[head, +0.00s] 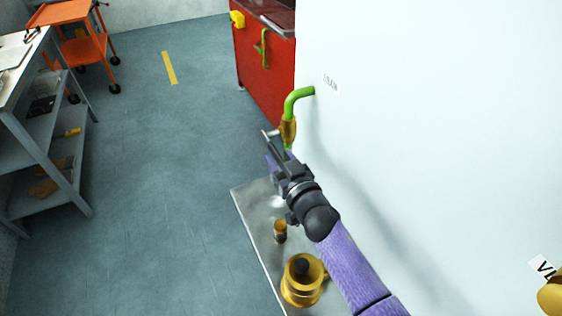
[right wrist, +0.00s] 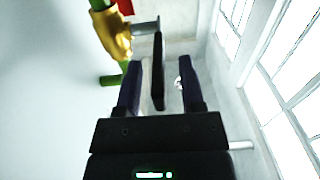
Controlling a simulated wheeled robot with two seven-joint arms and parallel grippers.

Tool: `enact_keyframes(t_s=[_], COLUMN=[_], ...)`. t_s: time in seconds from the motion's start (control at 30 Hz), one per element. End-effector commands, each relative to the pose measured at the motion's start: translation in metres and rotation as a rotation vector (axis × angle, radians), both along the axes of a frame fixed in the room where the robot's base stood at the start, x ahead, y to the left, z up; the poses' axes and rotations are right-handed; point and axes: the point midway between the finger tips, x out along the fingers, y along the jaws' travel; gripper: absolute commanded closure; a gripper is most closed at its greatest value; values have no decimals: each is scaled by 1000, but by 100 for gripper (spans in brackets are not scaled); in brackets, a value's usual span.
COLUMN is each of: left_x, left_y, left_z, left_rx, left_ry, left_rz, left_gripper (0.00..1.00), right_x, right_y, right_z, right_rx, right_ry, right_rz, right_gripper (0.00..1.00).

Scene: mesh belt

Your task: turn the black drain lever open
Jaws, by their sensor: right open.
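The black drain lever (right wrist: 158,72) is a flat dark bar on a grey stem (right wrist: 145,27) at the side of a brass valve (right wrist: 114,36). In the head view the brass valve (head: 288,131) sits on a green pipe (head: 297,96) that comes out of the white wall; the lever is hard to tell from my fingers there. My right gripper (head: 279,157) is open just below the valve. In the right wrist view the lever stands between its two fingers, with a gap showing on each side. My left gripper is not in view.
Below my right arm is a grey metal surface (head: 246,205) with a brass fitting (head: 302,281) and a small brass piece (head: 280,231). The white wall (head: 430,130) is close on the right. A red cabinet (head: 262,75) stands behind. The floor at left is clear up to a shelf (head: 45,150).

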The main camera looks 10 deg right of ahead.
Motion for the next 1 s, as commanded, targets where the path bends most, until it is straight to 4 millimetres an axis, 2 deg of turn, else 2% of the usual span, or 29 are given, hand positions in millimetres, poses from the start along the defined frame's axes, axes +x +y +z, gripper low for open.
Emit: enact_keyframes(t_s=[0.17, 0.3, 0.4, 1.0], left_x=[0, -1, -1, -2], left_y=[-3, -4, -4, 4], left_z=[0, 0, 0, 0], left_rx=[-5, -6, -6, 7], left_ry=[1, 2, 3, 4], left_rz=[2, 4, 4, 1], left_gripper=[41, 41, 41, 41], right_x=[0, 0, 0, 0], right_y=[0, 0, 0, 0], right_z=[0, 0, 0, 0], right_rx=[0, 0, 0, 0], right_ry=[0, 0, 0, 1], right_rz=[0, -1, -1, -1], right_gripper=[52, 82, 100, 100])
